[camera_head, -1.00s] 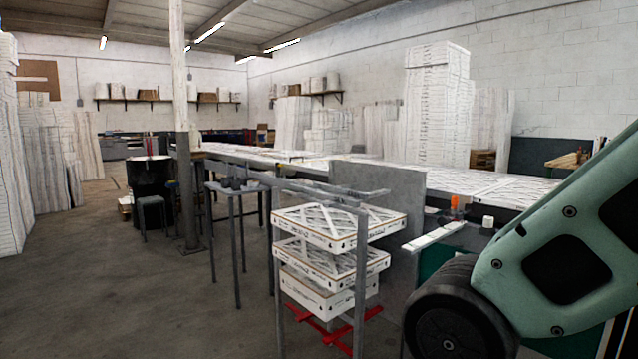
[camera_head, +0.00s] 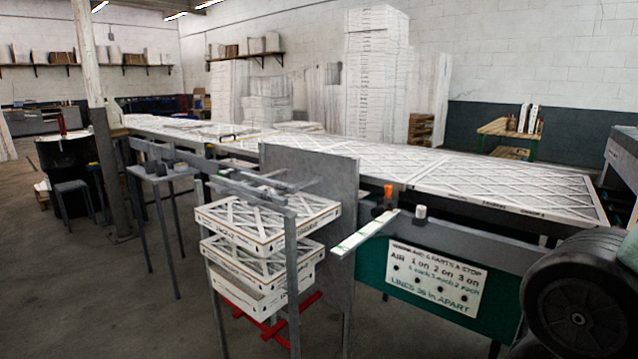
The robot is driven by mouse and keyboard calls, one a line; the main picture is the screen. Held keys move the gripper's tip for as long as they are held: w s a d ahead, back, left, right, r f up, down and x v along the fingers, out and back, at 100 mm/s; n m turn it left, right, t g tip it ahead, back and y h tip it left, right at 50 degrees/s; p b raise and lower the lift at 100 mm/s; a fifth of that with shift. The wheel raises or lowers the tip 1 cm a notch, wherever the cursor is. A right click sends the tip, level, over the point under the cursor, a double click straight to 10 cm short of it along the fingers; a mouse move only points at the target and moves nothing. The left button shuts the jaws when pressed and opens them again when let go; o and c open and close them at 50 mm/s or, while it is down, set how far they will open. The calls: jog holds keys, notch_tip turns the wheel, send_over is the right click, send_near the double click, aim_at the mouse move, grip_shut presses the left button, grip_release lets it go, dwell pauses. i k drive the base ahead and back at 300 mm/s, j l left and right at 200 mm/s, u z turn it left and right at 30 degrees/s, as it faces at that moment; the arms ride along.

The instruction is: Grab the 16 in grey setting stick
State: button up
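No stick that I can read as 16 in is clear in the head view. Grey bars (camera_head: 262,181) lie across the top of the metal stand in front of the grey upright panel (camera_head: 335,180); I cannot tell whether one is the setting stick. Small grey blocks (camera_head: 176,165) sit on a little grey table (camera_head: 160,175) left of the stand. A pale, flat strip (camera_head: 363,233) with green marks juts out right of the panel.
A long bench (camera_head: 450,172) bears white lattice-faced filters. Boxed filters (camera_head: 262,262) are stacked in the metal stand, with red feet (camera_head: 268,328) below. A lettered sign (camera_head: 432,280) hangs on the bench's green front. Floor (camera_head: 110,310) is clear at the lower left.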

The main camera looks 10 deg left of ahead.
aim_at(278, 201)
jog(key=i+j+z, duration=0.2)
jog(key=j+z, duration=0.25)
jog(key=i+j+z, duration=0.1)
jog(key=j+z, duration=0.3)
jog(key=j, duration=0.15)
jog(key=j+z, duration=0.45)
jog(key=i+j, duration=0.05)
jog(key=j, duration=0.05)
